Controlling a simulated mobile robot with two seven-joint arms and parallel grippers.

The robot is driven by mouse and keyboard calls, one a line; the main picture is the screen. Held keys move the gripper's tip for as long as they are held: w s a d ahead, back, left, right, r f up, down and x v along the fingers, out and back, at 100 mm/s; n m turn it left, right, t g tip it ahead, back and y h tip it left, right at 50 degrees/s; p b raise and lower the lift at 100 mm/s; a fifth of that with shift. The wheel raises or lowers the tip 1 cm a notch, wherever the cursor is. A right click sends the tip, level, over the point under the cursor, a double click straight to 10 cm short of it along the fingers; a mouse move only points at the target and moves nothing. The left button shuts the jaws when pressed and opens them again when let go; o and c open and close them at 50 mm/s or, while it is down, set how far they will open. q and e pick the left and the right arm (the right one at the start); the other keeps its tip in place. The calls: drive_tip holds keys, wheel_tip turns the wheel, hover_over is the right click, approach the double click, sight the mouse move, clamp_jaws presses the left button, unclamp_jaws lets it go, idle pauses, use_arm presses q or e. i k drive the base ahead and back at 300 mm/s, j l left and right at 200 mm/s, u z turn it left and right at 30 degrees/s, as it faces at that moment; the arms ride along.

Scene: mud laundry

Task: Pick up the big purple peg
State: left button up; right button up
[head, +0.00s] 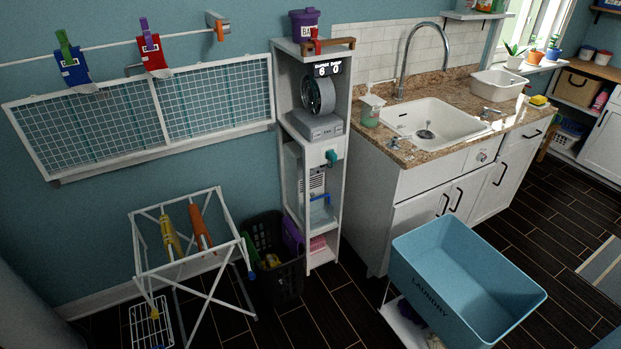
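A purple peg (146,28) is clipped on the white line at the upper left, above a red item (153,55) that hangs there. A green peg (63,42) is on the same line further left, above a blue item (73,70). Another purple thing (292,236) shows at the black basket, too small to tell what it is. Neither of my grippers is in view.
A wall-mounted grid rack (150,119) is below the line. A white folding rack (192,262) stands on the floor beside the black basket (283,280). A narrow shelf (290,150), sink counter (408,155) and blue laundry tub (465,250) are to the right.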

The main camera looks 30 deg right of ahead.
sight(146, 30)
drive_tip(key=i+l, duration=0.85)
drive_tip(key=l, duration=0.15)
drive_tip(key=j+u, duration=0.05)
